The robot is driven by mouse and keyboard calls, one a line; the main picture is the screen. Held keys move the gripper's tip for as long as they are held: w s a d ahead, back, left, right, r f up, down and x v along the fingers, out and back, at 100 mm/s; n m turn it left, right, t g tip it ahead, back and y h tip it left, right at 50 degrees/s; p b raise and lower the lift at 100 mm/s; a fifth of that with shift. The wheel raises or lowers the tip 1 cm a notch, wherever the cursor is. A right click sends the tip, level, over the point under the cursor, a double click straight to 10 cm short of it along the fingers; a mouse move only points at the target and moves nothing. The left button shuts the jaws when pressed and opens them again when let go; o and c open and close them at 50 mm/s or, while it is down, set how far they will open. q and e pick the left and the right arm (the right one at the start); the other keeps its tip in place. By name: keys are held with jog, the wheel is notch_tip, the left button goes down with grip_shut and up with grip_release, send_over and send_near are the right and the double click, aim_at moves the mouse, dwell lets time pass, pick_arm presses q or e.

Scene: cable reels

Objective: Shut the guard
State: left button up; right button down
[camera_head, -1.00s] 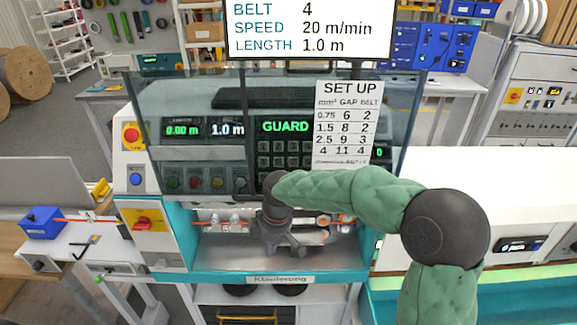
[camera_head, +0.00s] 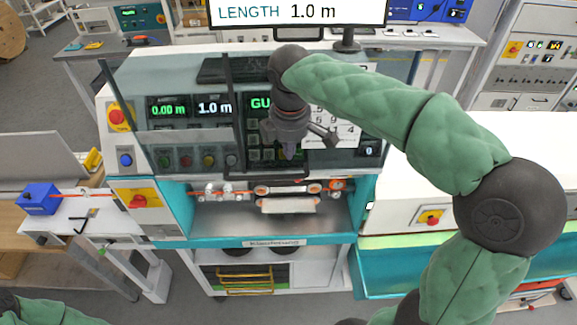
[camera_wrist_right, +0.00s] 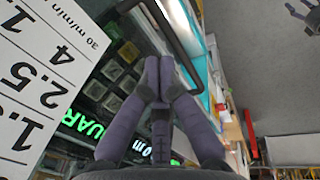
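The guard (camera_head: 195,138) is a clear pane with dark edges, raised in front of the machine's display and buttons. A dark bar handle (camera_head: 265,178) runs along its lower edge; it also shows in the wrist view (camera_wrist_right: 177,36). Below it, the opening with rollers (camera_head: 287,190) is uncovered. My right gripper (camera_head: 300,150) is in front of the pane, just above the handle. In the wrist view its fingertips (camera_wrist_right: 158,77) are together, empty, close to the bar; contact is unclear. My left gripper appears small at the wrist view's upper right (camera_wrist_right: 302,15); its finger gap is unclear.
A set-up card (camera_head: 340,132) is partly hidden behind my right arm. A red cable enters from a blue box (camera_head: 40,196) at the left. A white machine cover (camera_head: 530,150) stands at right. The metal bed (camera_head: 225,220) below the rollers is clear.

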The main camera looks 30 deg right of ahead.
aim_at(289, 175)
jog(key=f, duration=0.2)
jog(key=w+f, duration=0.1)
jog(key=f, duration=0.2)
jog(key=d+f, duration=0.1)
jog(key=f, duration=0.2)
jog(key=shift+w+f, duration=0.1)
jog(key=shift+w, duration=0.25)
jog(key=shift+a, duration=0.1)
jog(key=shift+s, duration=0.1)
notch_tip(289, 175, down, 38)
jog(key=b, duration=2.2)
jog(key=shift+s+a+f, duration=0.1)
jog(key=shift+s+f, duration=0.05)
jog(key=shift+f, duration=0.05)
jog(key=shift+r, duration=0.1)
